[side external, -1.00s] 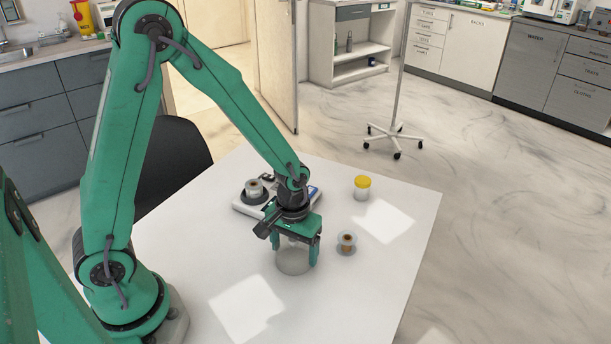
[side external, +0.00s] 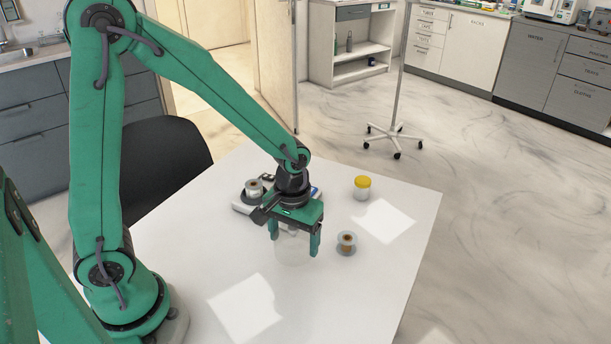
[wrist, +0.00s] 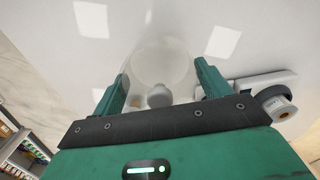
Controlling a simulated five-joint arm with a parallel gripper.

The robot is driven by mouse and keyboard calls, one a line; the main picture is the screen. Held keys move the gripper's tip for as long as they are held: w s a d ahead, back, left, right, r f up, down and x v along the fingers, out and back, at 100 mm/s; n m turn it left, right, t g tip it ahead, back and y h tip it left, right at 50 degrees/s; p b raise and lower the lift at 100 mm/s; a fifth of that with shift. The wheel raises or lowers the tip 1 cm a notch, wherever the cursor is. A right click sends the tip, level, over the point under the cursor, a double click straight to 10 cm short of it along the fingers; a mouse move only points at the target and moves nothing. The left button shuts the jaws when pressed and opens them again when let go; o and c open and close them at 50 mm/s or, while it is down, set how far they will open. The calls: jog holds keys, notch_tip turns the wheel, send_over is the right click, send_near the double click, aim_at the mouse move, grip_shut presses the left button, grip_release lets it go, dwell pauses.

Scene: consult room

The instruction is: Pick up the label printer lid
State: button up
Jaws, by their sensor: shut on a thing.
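The label printer lid (side external: 293,252) is a clear, dome-like cover, hard to see against the white table. My gripper (side external: 294,243) is shut on it, one finger on each side, and points down over the table. In the wrist view the lid (wrist: 160,62) sits between the two fingers (wrist: 160,84), with a grey knob on it. The label printer (side external: 243,208) is a low white device behind the gripper, partly hidden by it, with a label roll (side external: 254,187) on it. Whether the lid's rim is clear of the table is hard to tell.
A yellow-capped jar (side external: 362,188) and a small spool (side external: 346,243) stand on the white table (side external: 365,285), right of my gripper. The front of the table is clear. A black chair (side external: 165,160) stands at its left edge.

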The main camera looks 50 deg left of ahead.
jog(key=s+d+r, duration=0.6)
jog(key=d, duration=0.2)
jog(key=shift+s, duration=0.1)
dwell(0.6)
jog(key=w+a+n, duration=0.6)
jog(key=w+a, duration=0.3)
jog(key=a, duration=0.4)
jog(key=a+n, duration=0.2)
jog(key=a, duration=0.3)
jog(key=w+a+n, duration=0.1)
jog(key=a, duration=0.5)
jog(key=w+a+n, duration=0.1)
jog(key=a+n, duration=0.1)
jog(key=a, duration=0.4)
jog(key=shift+a+r+n, duration=0.2)
jog(key=shift+r+n, duration=0.05)
jog(key=shift+n, duration=0.05)
jog(key=shift+s+a, duration=0.1)
jog(key=shift+a, duration=0.5)
